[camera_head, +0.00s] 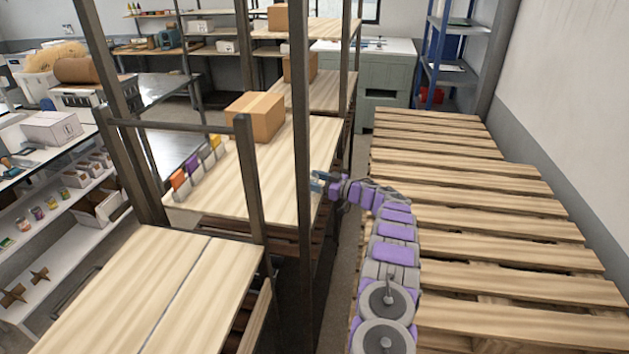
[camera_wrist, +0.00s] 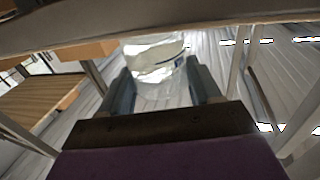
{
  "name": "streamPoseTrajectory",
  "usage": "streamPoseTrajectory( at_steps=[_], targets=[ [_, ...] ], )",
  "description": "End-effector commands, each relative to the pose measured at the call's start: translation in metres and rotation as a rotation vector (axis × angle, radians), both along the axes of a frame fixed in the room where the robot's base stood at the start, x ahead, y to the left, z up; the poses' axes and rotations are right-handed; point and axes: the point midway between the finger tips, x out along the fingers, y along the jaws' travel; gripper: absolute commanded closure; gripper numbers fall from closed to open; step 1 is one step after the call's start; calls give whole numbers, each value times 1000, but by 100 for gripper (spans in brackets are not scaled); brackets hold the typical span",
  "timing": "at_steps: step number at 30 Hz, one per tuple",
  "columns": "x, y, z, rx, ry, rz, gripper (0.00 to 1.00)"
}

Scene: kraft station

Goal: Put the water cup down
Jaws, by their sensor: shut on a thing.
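My gripper (camera_head: 318,183) is beside the wooden shelf, close to a dark upright post, at the end of my purple arm. In the wrist view my gripper (camera_wrist: 160,75) has its two fingers on either side of a clear, shiny cup (camera_wrist: 155,58) and is shut on it. The cup's upper part shows near a pale board edge at the top of that view; I cannot tell whether they touch. In the head view the cup cannot be made out.
Dark metal posts (camera_head: 301,120) rise close to my gripper. The wooden shelf (camera_head: 275,175) holds a cardboard box (camera_head: 255,116) and several small colored items along its left edge. Stacked wooden pallets (camera_head: 480,200) lie to the right. A white wall (camera_head: 570,80) bounds the right side.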

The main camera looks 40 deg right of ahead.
Motion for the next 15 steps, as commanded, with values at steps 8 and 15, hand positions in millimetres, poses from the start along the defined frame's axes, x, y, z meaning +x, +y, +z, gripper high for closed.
streamPoseTrajectory(
  at_steps=[8, 15],
  targets=[
    [0, 2, 0, -4, -3, 1, 75],
    [0, -2, -4, -2, -4, 1, 75]
  ],
)
